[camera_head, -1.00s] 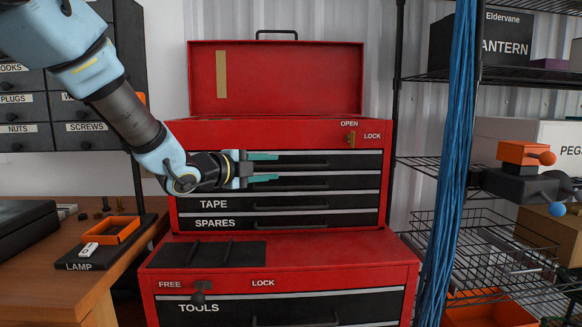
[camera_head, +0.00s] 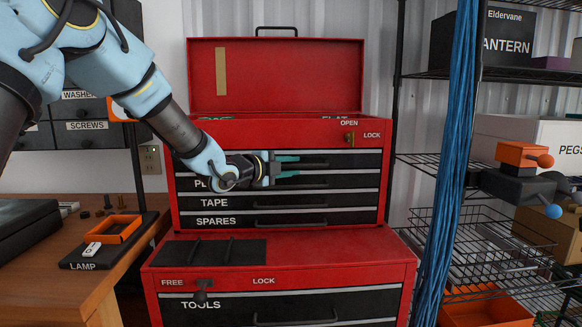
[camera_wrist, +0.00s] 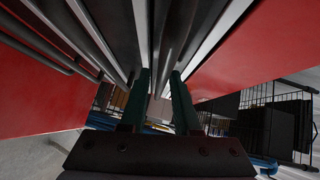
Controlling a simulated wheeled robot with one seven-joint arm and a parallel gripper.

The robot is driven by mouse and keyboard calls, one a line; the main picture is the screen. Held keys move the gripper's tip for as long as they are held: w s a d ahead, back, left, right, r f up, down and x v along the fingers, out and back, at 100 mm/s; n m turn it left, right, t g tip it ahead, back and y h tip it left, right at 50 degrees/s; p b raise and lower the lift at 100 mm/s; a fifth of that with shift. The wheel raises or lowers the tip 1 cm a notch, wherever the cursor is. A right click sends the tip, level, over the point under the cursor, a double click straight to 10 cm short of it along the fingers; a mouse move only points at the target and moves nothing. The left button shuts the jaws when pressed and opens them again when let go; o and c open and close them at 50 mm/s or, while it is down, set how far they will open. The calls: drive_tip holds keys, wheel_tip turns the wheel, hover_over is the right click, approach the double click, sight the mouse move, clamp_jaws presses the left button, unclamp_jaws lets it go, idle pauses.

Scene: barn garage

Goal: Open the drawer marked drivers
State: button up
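A red tool chest (camera_head: 282,130) with its lid raised stands on a lower red cabinet. Its front has several dark drawers with bar handles. No label reading drivers is readable; my arm covers the left of the top drawer (camera_head: 345,160), where a label could be. Below it are a drawer beginning "PL", then TAPE (camera_head: 214,203) and SPARES (camera_head: 215,221). My gripper (camera_head: 292,166) is open, its teal fingers above and below the level of the top drawer's handle (camera_head: 315,164). In the wrist view the fingers (camera_wrist: 161,90) are apart near dark bars; contact cannot be told.
The lower cabinet has a knob (camera_head: 201,285) near FREE and a TOOLS drawer. A wooden bench (camera_head: 140,268) stands left. Blue cables (camera_head: 455,150) and wire shelving stand right.

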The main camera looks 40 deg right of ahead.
clamp_jaws()
idle(1.1)
